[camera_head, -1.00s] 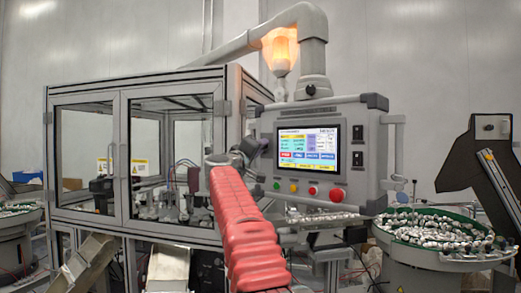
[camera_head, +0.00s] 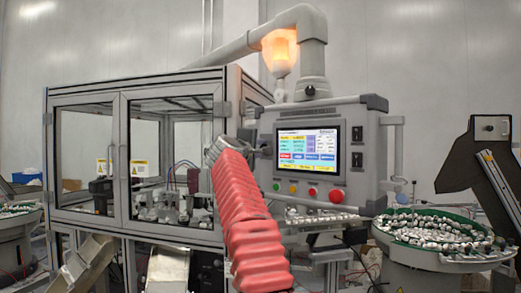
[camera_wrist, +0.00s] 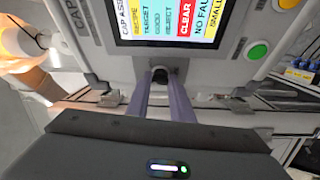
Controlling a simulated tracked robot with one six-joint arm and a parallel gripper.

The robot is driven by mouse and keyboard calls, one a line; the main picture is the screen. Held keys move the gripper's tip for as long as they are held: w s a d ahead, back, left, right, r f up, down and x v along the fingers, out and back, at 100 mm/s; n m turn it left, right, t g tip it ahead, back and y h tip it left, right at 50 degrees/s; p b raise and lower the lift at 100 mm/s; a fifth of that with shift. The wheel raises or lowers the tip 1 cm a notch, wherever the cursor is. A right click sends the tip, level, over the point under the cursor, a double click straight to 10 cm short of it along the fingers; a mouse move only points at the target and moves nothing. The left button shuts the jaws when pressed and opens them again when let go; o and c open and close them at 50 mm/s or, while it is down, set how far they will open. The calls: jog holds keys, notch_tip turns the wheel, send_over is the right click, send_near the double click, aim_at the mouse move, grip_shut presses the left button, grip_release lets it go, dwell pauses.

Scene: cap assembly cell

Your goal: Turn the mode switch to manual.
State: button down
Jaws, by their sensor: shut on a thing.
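The control panel (camera_head: 375,150) stands in the middle right of the head view, with a lit screen (camera_head: 308,148). A black knob (camera_wrist: 161,74), which looks like the mode switch, sits on the panel beside the screen in the wrist view. My gripper's two purplish fingers (camera_wrist: 162,90) reach the knob from both sides and are shut on it. In the head view my gripper (camera_head: 263,150) is at the panel's left side, and it and the arm hide the knob there. The knob's setting and its labels cannot be read.
Green, yellow and red buttons (camera_head: 309,194) line the panel under the screen. A glass-doored machine (camera_head: 125,160) stands at the left. A feeder bowl (camera_head: 440,240) full of small parts is at the right.

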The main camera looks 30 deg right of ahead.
jog(key=shift+w+f+n+y, duration=0.2)
jog(key=shift+f+n+y, duration=0.15)
jog(key=shift+n, duration=0.45)
jog(key=c, duration=1.8)
grip_release()
jog(key=shift+c, duration=0.2)
jog(key=shift+r, duration=0.1)
jog(key=shift+s+r, duration=0.15)
jog(key=shift+r, duration=0.05)
jog(key=shift+a, duration=0.1)
jog(key=shift+s+a+r, duration=0.1)
jog(key=shift+s+a, duration=0.4)
jog(key=shift+a, duration=0.05)
jog(key=v, duration=1.2)
jog(key=shift+a, duration=0.2)
jog(key=shift+o, duration=0.6)
jog(key=shift+w, duration=0.15)
